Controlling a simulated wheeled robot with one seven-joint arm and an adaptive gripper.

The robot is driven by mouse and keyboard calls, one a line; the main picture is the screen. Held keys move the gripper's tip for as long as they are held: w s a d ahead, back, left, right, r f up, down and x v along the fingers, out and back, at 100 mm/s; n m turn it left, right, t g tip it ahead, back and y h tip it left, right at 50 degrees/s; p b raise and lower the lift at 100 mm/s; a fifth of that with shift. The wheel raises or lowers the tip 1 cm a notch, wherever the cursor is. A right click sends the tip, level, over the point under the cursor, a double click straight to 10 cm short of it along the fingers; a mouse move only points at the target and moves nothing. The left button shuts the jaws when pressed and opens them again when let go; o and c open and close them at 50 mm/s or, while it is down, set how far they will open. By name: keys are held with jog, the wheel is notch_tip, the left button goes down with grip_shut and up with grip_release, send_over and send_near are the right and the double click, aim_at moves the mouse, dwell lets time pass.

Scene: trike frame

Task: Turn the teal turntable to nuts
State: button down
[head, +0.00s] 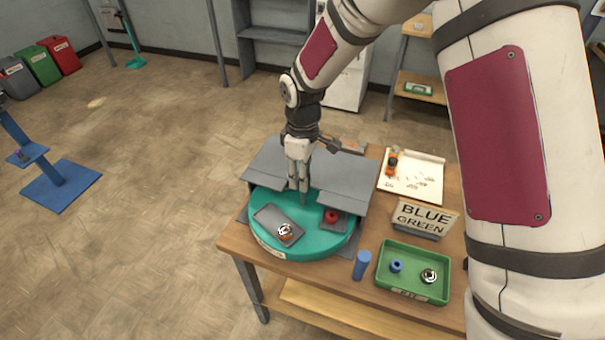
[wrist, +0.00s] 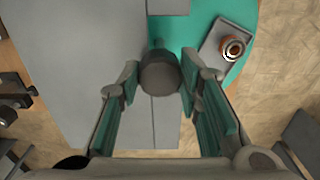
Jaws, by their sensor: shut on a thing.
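The teal turntable (head: 318,246) sits on the wooden table, its back part under grey cover plates (head: 272,163). A grey tray with a ring-shaped metal and orange part (head: 285,231) is on its open front left; a red part (head: 331,216) on a dark tray is at its right. My gripper (head: 298,186) points down at the turntable, by the gap in the covers. In the wrist view my gripper (wrist: 160,72) is shut on a dark grey round post (wrist: 160,76), between its fingertips. The turntable's front label is too small to read.
A green tray (head: 412,295) with a blue part and a metal part stands at the front right, beside a blue cylinder (head: 362,264). A "BLUE GREEN" sign (head: 425,218) and a white tray (head: 428,187) of small parts stand right of the turntable.

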jog(key=shift+m, duration=5.5)
jog(key=shift+m+p, duration=0.55)
jog(key=shift+m, duration=2.35)
jog(key=shift+m+p, duration=0.65)
jog(key=shift+m, duration=1.95)
jog(key=shift+m+p, duration=0.6)
jog(key=shift+m, duration=2.3)
jog(key=shift+m+p, duration=0.35)
jog(key=shift+m, duration=4.85)
jog(key=shift+m+p, duration=0.3)
jog(key=shift+m, duration=2.4)
